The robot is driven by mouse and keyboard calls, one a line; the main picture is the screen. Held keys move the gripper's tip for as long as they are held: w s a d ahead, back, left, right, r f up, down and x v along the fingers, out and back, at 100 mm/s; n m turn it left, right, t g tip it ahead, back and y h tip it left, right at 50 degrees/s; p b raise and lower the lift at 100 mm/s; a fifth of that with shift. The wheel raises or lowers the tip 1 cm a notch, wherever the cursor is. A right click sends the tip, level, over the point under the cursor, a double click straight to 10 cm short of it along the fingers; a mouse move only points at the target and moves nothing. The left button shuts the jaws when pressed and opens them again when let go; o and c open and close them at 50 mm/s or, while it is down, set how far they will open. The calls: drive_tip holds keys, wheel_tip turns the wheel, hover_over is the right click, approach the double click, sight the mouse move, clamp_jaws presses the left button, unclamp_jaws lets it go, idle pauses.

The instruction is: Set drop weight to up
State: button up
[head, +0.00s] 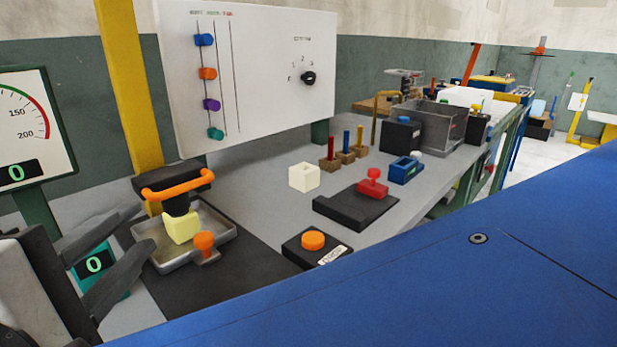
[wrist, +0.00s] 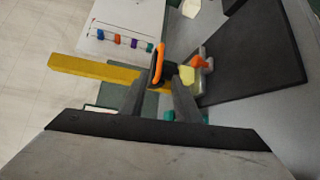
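The drop weight is a dark block (head: 177,203) with an orange bar handle (head: 177,185), in front of a yellow post (head: 130,90) at the left of the head view. It is low, seemingly on a pale yellow foam block (head: 181,228) in a grey metal tray (head: 148,252). My gripper (head: 143,228) is open and empty, on the near left side of the tray. In the wrist view, my gripper (wrist: 165,80) has its fingers apart, with the orange handle (wrist: 158,63) and foam (wrist: 187,74) beyond the tips. Contact with the handle does not show.
An orange knob (head: 204,241) stands at the tray's edge. A black box with an orange button (head: 313,240) is to its right. A white panel (head: 255,80) with coloured sliders and a dial stands behind. A gauge (head: 30,130) is at left. A white cube (head: 304,177) sits on the bench.

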sight(183, 190)
drive_tip(key=w, duration=0.4)
drive_tip(key=w+f, duration=0.1)
drive_tip(key=w, duration=0.4)
drive_tip(key=w+a+f, duration=0.1)
drive_tip(key=w, duration=0.4)
drive_tip(key=shift+a, duration=0.1)
clamp_jaws()
